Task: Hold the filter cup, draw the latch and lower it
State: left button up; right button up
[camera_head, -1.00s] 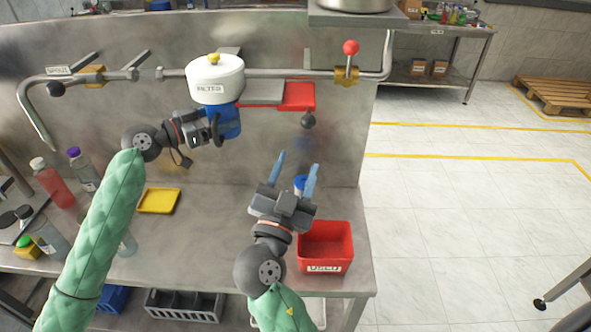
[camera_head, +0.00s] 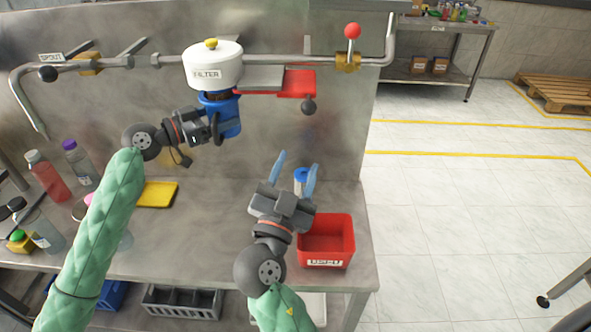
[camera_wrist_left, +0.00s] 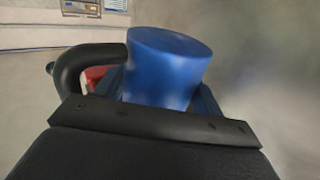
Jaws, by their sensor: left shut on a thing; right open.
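The white filter head (camera_head: 213,66), marked FILTER with a yellow knob, is on the pipe. Below it hangs the blue filter cup (camera_head: 228,117). A dark brown part shows between the head and the cup's rim, so the cup sits below the head. My left gripper (camera_head: 211,130) is shut on the cup from its left side. The left wrist view shows the blue cup (camera_wrist_left: 168,68) and a dark curved handle (camera_wrist_left: 75,75). The red latch plate (camera_head: 298,83) with a black knob (camera_head: 308,107) is to the right. My right gripper (camera_head: 296,174) is open and empty over the counter.
A red bin (camera_head: 327,238) stands right of my right gripper. A yellow tray (camera_head: 157,194) and several bottles are left. A red-knobbed valve (camera_head: 352,35) is on the pipe. The steel wall is close behind the cup.

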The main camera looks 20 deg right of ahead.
pick_arm(q)
jog(key=shift+f, duration=0.3)
jog(key=shift+s+b, duration=0.1)
jog(key=shift+b, duration=0.2)
jog(key=shift+s+a+f, duration=0.1)
jog(key=shift+s, duration=0.1)
jog(key=s+a+b, duration=0.2)
jog(key=s+a, duration=0.1)
jog(key=s, duration=0.6)
jog(key=shift+f, duration=0.4)
